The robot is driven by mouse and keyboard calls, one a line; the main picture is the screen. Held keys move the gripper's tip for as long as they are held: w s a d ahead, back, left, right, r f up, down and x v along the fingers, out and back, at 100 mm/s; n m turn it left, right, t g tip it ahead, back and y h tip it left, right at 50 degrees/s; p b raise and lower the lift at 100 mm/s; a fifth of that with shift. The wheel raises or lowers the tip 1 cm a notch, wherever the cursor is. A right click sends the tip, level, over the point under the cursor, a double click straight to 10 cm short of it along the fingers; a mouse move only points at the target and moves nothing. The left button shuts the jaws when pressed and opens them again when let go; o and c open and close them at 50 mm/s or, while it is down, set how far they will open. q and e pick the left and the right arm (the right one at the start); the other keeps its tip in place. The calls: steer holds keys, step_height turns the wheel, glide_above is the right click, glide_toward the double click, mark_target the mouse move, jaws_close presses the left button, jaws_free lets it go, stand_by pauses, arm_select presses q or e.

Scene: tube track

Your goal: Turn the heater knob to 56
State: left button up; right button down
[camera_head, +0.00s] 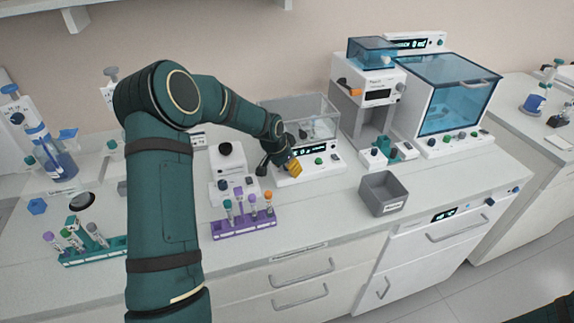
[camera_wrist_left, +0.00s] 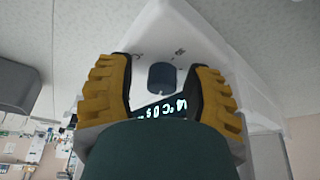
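The heater (camera_head: 283,179), a low white unit with a lit display (camera_head: 311,151) and a clear box behind it, stands at the middle of the bench. My left gripper (camera_head: 291,167) is at its left front and hides part of its panel. In the left wrist view the heater (camera_wrist_left: 160,32) appears upside down. A dark round knob (camera_wrist_left: 162,76) lies between the two yellow-and-black fingers of my left gripper (camera_wrist_left: 160,88). The fingers are open, with a gap on each side of the knob. The display (camera_wrist_left: 165,108) shows °C, but its number is partly hidden. My right gripper is not in view.
A purple tube rack (camera_head: 245,228) is in front to the left of the heater. A grey bin (camera_head: 384,192) stands to the right. A blue-windowed machine (camera_head: 450,95) and a tall white machine (camera_head: 350,105) stand behind. The bench between rack and bin is clear.

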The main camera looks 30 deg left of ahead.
arm_select(q)
steer(key=shift+w+a+r, duration=0.1)
steer(key=shift+r, duration=0.1)
steer(key=shift+a+r, duration=0.1)
steer(key=shift+r, duration=0.4)
steer(key=shift+s+v, duration=0.15)
steer(key=shift+v, duration=1.55)
steer(key=shift+s+v, duration=0.15)
steer(key=shift+v, duration=1.55)
steer(key=shift+d+f, duration=0.1)
steer(key=shift+d, duration=0.15)
